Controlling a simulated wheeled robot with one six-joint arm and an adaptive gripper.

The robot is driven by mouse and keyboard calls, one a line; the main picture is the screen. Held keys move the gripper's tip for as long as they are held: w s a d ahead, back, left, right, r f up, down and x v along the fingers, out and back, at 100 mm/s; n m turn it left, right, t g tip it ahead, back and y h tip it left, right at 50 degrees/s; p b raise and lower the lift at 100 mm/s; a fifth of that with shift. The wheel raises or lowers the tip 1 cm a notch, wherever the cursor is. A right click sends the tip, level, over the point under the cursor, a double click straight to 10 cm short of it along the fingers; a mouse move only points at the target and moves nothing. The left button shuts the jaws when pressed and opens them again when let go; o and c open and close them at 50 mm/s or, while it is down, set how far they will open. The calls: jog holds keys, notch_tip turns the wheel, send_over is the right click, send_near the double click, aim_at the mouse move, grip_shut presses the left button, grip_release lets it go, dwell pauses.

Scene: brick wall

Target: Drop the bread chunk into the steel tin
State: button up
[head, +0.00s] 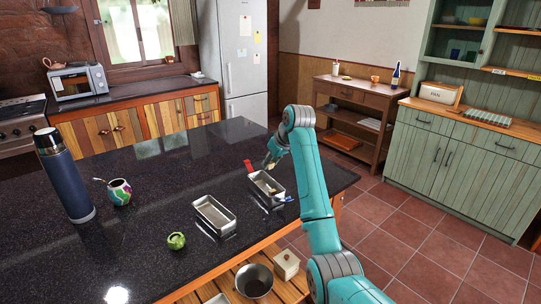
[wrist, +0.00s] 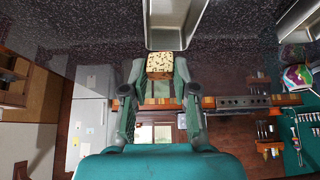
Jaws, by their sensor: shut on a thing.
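My gripper (head: 271,160) is shut on a speckled, brown-edged bread chunk (wrist: 160,62), held between the fingertips (wrist: 160,72) in the wrist view. In the head view the chunk is small and mostly hidden by the gripper. Two rectangular steel tins stand on the dark counter. The right steel tin (head: 258,187) is just below and in front of my gripper; it also shows at the top middle of the wrist view (wrist: 165,38). The left steel tin (head: 214,203) is farther away, and shows at the upper right of the wrist view (wrist: 303,22).
A red item (head: 249,166) is beside the right tin. A green vegetable (head: 176,241), a colourful cup (head: 120,192) and a tall blue flask (head: 64,178) stand to the left. A bowl (head: 254,280) and a pale box (head: 286,264) sit on the lower wooden shelf. The counter's far middle is clear.

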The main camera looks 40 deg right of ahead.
jog(key=shift+f, duration=0.25)
jog(key=o, duration=0.8)
jog(key=v, duration=0.7)
jog(key=shift+r, duration=0.2)
jog(key=shift+s, duration=0.25)
